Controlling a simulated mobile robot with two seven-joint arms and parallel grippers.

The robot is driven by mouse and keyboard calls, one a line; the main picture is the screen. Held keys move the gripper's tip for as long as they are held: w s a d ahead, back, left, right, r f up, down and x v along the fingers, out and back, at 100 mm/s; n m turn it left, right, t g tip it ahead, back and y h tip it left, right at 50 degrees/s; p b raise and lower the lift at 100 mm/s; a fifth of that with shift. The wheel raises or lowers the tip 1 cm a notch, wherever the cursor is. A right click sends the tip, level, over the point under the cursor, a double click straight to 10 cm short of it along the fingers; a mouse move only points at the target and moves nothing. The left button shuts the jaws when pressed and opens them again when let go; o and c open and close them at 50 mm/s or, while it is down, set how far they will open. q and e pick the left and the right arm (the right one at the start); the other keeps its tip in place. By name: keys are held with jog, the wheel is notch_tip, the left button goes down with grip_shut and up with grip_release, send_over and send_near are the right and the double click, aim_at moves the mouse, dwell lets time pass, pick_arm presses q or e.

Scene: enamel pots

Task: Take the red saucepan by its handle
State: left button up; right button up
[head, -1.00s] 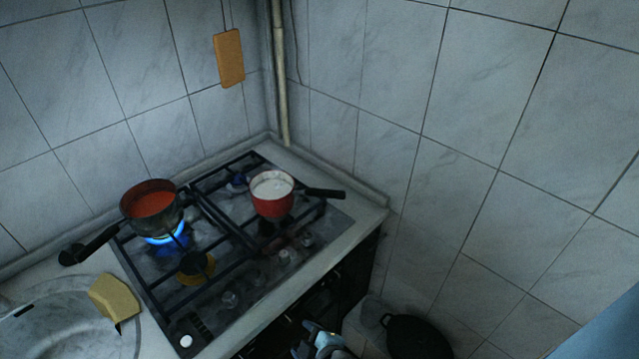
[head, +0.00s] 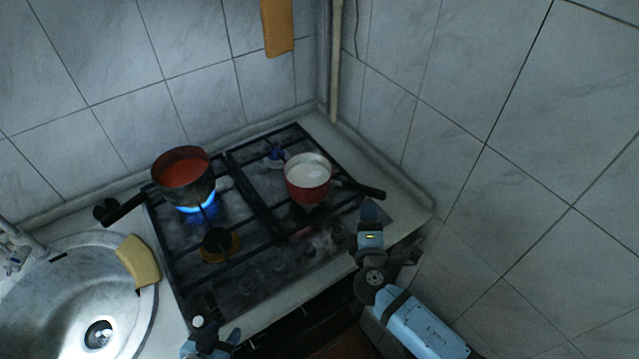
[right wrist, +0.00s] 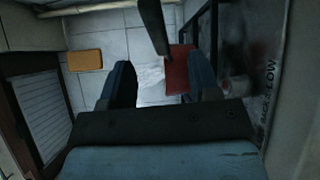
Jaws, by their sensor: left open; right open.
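The red saucepan (head: 308,184), with a pale inside, sits on the right side of the hob. Its black handle (head: 362,189) points right, past the hob's edge. My right gripper (head: 370,212) is open just in front of the handle, seemingly not closed around anything. In the right wrist view, the dark handle (right wrist: 154,26) shows between the two fingers in the picture, and the red side of the saucepan (right wrist: 177,72) is partly hidden behind one finger. My left gripper (head: 212,343) is open and empty at the bottom edge, partly cut off.
A dark pot with red contents (head: 184,186) stands over a lit blue flame on the left, its handle pointing left. A sink (head: 70,310) and yellow sponge (head: 138,262) lie further left. Tiled wall (head: 520,200) closes the right. An orange board (head: 277,28) hangs behind.

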aim_at(368, 194)
jog(key=w, duration=0.3)
jog(key=shift+w+d+f, duration=0.15)
jog(key=shift+w+f, duration=0.05)
jog(key=shift+w, duration=0.2)
jog(key=shift+w+d+r, duration=0.1)
jog(key=shift+w, duration=1.25)
jog(key=shift+w+d+r, duration=0.1)
jog(key=shift+w, duration=1.25)
jog(key=shift+c, duration=0.4)
grip_shut()
jog(key=shift+r, duration=0.1)
